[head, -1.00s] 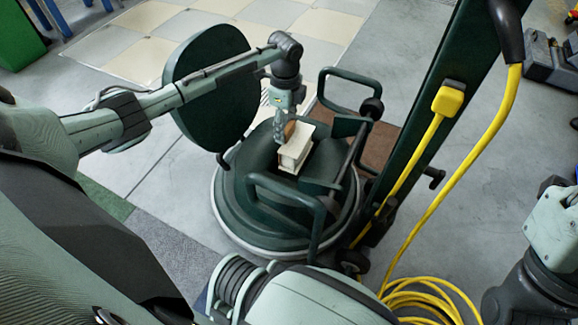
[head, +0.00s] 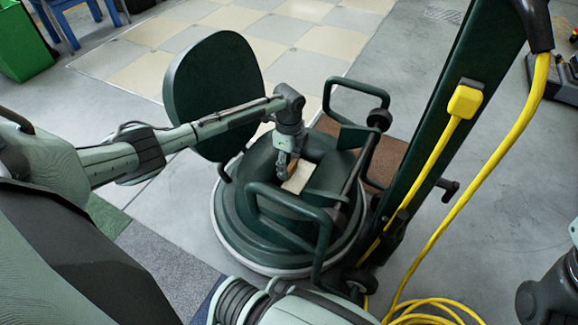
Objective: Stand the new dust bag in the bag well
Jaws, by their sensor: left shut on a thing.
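The new dust bag (head: 300,180), a cream block, sits low in the bag well (head: 322,178) in the top of the dark green round machine (head: 236,215). Only its upper part shows; the well's walls hide the rest. I cannot tell whether it touches the bottom. My left gripper (head: 288,168) points down from above and is shut on the bag's far left end. A tan patch shows at the fingers. The round green lid (head: 212,92) stands open behind my left arm. My right gripper is not in view.
Green tube handles (head: 290,205) rise close around the well. The machine's dark column (head: 450,120) stands to the right, with a yellow cable (head: 478,180) hanging and coiled on the floor. Grey floor (head: 180,245) is clear at left.

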